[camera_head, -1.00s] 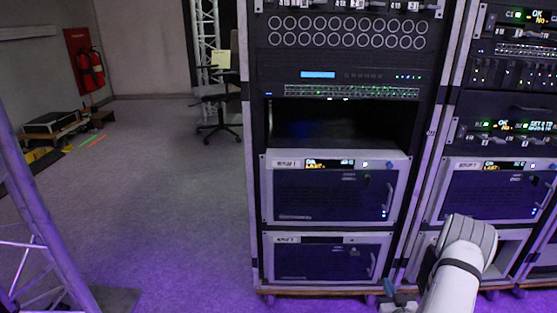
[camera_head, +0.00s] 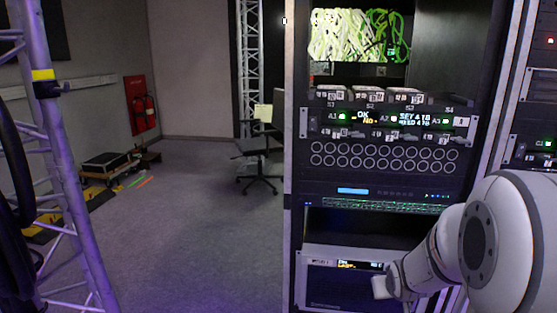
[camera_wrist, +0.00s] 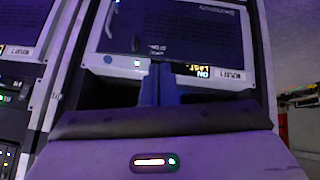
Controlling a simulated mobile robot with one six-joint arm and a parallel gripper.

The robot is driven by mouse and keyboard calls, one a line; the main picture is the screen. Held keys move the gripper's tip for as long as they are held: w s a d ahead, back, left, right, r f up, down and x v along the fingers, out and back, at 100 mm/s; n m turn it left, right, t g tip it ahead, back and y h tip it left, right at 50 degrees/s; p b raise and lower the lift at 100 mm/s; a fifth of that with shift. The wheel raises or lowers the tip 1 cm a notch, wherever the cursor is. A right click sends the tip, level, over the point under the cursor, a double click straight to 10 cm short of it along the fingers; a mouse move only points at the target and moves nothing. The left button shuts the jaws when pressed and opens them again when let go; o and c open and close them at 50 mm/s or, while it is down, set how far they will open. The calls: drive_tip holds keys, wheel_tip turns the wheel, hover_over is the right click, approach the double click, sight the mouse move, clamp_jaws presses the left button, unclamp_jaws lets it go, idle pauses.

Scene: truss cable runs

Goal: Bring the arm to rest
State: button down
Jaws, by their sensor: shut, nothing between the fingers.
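My arm (camera_head: 480,240) reaches in from the lower right of the head view, in front of the equipment rack. In the wrist view my gripper (camera_wrist: 158,85) shows as two dark fingers side by side, shut with nothing between them. Beyond the fingers is a grey-framed rack unit (camera_wrist: 185,32) with a small lit display, seen upside down. The gap between fingertips and panel is hard to judge. In the head view the wrist end overlaps the front of a rack unit (camera_head: 330,285), and the fingers cannot be made out.
The rack's upper bay holds green and white cables (camera_head: 345,38). A truss tower (camera_head: 65,190) stands at the left. An office chair (camera_head: 258,160) and a red fire extinguisher (camera_head: 145,113) are farther back. The floor (camera_head: 200,230) between truss and rack is open.

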drive_tip(key=s+a+r+g+y+p, duration=0.1)
drive_tip(key=s+a+r+p, duration=0.4)
drive_tip(key=s+r, duration=0.5)
drive_tip(key=s+a+r+g+y+p, duration=0.1)
drive_tip(key=s+a+r+g+p, duration=0.2)
drive_tip(key=s+a+r+p, duration=0.2)
drive_tip(key=s+a+r, duration=0.3)
drive_tip(key=s+r, duration=0.2)
drive_tip(key=s, duration=0.1)
drive_tip(key=shift+r+g+p, duration=0.15)
drive_tip(key=shift+g+p, duration=0.25)
